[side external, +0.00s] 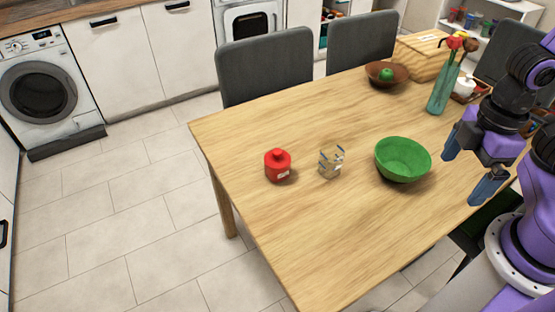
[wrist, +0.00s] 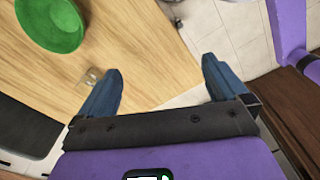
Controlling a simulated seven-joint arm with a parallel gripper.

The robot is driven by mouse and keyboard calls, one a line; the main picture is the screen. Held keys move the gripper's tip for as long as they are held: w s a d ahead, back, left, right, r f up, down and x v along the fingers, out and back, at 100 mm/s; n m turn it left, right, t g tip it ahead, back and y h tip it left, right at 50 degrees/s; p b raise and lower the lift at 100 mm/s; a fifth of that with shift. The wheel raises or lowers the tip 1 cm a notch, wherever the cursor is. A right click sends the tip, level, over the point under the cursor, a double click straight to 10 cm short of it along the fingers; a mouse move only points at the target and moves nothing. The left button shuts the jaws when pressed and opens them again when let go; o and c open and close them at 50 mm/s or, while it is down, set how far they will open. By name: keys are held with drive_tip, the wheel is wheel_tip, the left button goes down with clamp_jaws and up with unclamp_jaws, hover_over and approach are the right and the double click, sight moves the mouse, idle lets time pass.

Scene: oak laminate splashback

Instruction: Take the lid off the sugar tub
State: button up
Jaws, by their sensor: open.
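The sugar tub appears to be the small red tub (side external: 277,167) with a white label, upright near the left end of the wooden table. Its red lid (side external: 277,154) with a knob is on top. My gripper (side external: 465,170) is at the table's right edge, far to the right of the tub. In the wrist view my gripper (wrist: 160,82) shows two blue fingers spread wide with nothing between them. The red tub does not show in the wrist view.
A green bowl (side external: 403,160) and a clear glass (side external: 331,162) stand between the tub and my gripper. A vase with flowers (side external: 440,90), a brown bowl (side external: 386,75) and a wooden box (side external: 425,58) are at the back. The table's front is clear.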

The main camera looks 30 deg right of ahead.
drive_tip(key=w+a+r+n, duration=0.1)
drive_tip(key=w+a+r, duration=0.1)
drive_tip(key=w+a, duration=0.7)
drive_tip(key=n, duration=0.4)
hover_over(277, 151)
wheel_tip(277, 151, down, 7)
drive_tip(key=f, duration=1.1)
drive_tip(key=shift+s+d, duration=0.15)
drive_tip(key=shift+s, duration=0.15)
drive_tip(key=shift+w+f, duration=0.15)
drive_tip(key=shift+f, duration=1.35)
drive_tip(key=shift+w+f, duration=0.1)
drive_tip(key=shift+f, duration=1.4)
drive_tip(key=c, duration=0.9)
